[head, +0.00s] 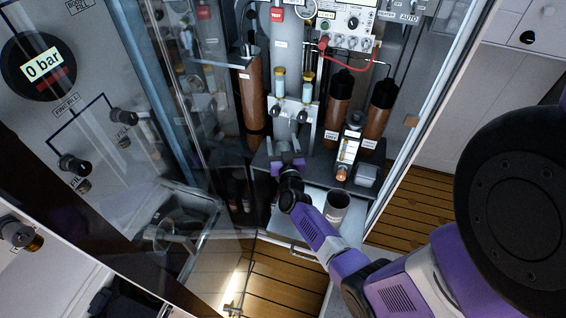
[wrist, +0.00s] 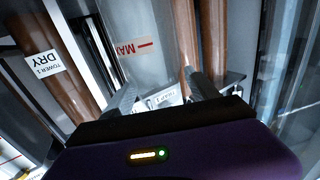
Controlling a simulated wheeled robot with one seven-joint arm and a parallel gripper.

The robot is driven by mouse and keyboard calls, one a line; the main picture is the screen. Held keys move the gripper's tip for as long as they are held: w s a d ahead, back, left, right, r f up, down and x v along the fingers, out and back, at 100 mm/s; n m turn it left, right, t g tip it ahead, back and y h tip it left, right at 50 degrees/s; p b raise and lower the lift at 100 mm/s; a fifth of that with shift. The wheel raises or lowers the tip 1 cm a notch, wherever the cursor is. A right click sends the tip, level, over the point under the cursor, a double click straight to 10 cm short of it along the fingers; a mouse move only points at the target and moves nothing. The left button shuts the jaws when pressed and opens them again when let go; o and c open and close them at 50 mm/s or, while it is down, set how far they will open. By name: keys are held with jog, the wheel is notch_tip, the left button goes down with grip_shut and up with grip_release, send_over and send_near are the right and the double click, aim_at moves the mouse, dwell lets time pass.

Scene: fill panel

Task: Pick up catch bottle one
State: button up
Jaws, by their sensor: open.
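A clear cylinder with a red MAX mark (wrist: 143,45) stands straight ahead of my gripper (wrist: 160,92) in the wrist view. It looks like a catch bottle, but I cannot read a name that says it is number one.
Brown columns stand on both sides, one labelled TOWER 1 DRY (wrist: 45,70). An open-topped container (head: 336,207) stands on the pale shelf right of my wrist. Glass door panels (head: 180,100) stand to the left.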

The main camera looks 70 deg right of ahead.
jog(key=shift+w+d, duration=0.25)
jog(key=shift+d, duration=0.1)
grip_shut()
jog(key=shift+r, duration=0.15)
